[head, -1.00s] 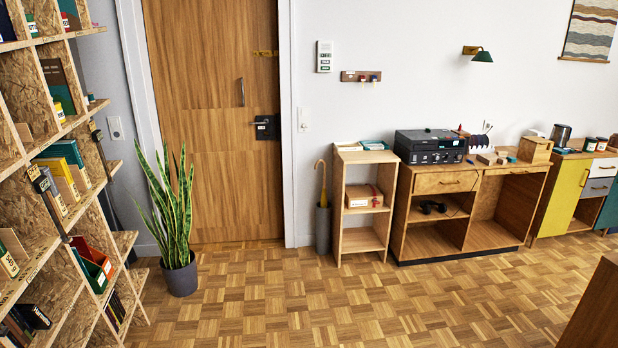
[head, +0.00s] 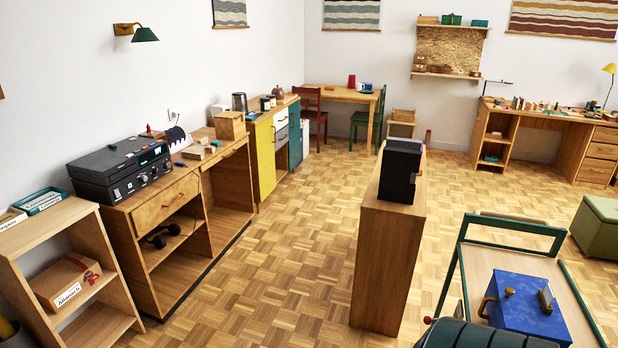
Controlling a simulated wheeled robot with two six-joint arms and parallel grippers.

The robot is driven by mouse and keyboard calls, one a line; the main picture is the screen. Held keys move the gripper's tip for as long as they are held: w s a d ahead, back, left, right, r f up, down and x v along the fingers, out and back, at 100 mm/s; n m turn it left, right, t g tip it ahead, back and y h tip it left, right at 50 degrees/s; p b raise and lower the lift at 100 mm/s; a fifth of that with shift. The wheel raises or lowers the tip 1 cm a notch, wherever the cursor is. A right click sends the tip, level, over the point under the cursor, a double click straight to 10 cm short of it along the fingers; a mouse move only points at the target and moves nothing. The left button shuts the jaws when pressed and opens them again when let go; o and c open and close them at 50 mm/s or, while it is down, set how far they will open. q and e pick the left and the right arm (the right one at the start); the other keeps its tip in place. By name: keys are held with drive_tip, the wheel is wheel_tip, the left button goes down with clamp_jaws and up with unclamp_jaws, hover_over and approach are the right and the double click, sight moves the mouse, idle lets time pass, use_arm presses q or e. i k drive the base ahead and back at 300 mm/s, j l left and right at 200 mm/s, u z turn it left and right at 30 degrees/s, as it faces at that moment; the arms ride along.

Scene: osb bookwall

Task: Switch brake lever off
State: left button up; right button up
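No brake lever can be made out for certain in the head view. A green-framed trolley (head: 478,276) with a pale wooden top stands at the lower right. A small red-tipped part (head: 428,320) shows at its near left corner, too small to tell whether it is a lever. A blue box (head: 526,308) with a wooden knob and handle sits on the trolley. A dark green rounded thing (head: 485,336) hides part of the trolley's near side. Neither of my grippers is in view.
A wooden cabinet (head: 385,260) with a black speaker-like box (head: 400,170) stands left of the trolley. A desk (head: 165,205) and low shelf (head: 60,225) line the left wall. A green ottoman (head: 597,228) is at the right. Parquet floor (head: 295,270) is clear between desk and cabinet.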

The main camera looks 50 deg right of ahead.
sight(427, 319)
drive_tip(key=i+z, duration=0.1)
drive_tip(key=z, duration=0.35)
drive_tip(key=i+z, duration=0.15)
drive_tip(key=z, duration=0.35)
drive_tip(key=i+j+z, duration=0.1)
drive_tip(key=z, duration=0.35)
drive_tip(key=j+z, duration=0.15)
drive_tip(key=z, duration=0.35)
drive_tip(key=i+j, duration=0.05)
